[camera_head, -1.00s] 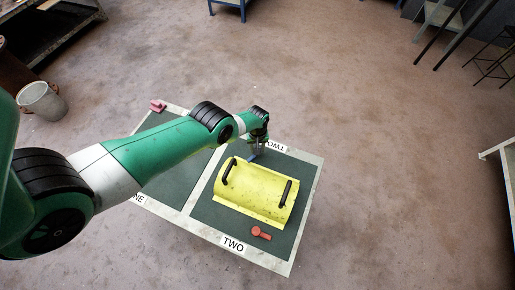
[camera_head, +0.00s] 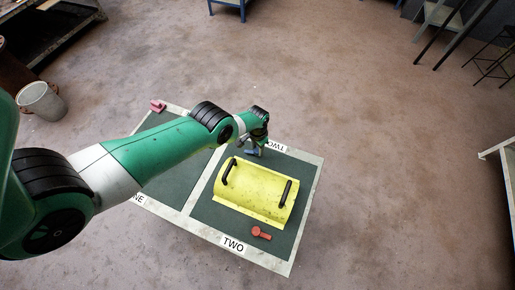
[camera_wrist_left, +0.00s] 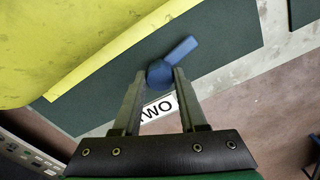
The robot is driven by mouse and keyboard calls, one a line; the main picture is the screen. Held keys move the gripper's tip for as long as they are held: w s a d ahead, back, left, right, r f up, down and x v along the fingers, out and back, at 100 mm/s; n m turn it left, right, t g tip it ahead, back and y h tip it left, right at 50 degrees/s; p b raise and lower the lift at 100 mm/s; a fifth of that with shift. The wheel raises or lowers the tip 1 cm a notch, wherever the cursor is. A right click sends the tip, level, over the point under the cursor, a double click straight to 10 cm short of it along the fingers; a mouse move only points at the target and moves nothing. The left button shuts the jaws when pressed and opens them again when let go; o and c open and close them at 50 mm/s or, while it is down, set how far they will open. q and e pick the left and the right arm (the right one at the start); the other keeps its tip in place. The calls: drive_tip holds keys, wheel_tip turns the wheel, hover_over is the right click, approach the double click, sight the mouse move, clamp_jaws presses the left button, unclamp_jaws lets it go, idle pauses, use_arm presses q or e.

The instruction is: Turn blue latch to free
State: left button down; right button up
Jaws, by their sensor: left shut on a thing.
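The blue latch (camera_wrist_left: 172,62) is in the left wrist view, with a round hub and a bar pointing to the upper right. My left gripper (camera_wrist_left: 160,76) has its two fingertips on either side of the round hub and is shut on it. In the head view my left gripper (camera_head: 256,147) is at the far edge of section TWO, and the latch (camera_head: 251,153) is small and partly hidden there. The yellow curved cover (camera_head: 256,192) with two black handles lies beside the latch on the dark green panel (camera_head: 207,212). My right gripper is not in view.
A red latch (camera_head: 261,233) sits at the cover's near side. Another red piece (camera_head: 158,106) is at the panel's far left corner. A grey bucket (camera_head: 42,101) stands on the floor at left. The floor right of the panel is clear.

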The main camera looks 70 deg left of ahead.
sight(257, 150)
use_arm(q)
drive_tip(key=shift+m, duration=1.2)
drive_tip(key=shift+c, duration=2.2)
unclamp_jaws()
wheel_tip(257, 150, up, 12)
drive_tip(key=p, duration=1.1)
drive_tip(key=shift+f+p, duration=0.2)
drive_tip(key=shift+p, duration=0.15)
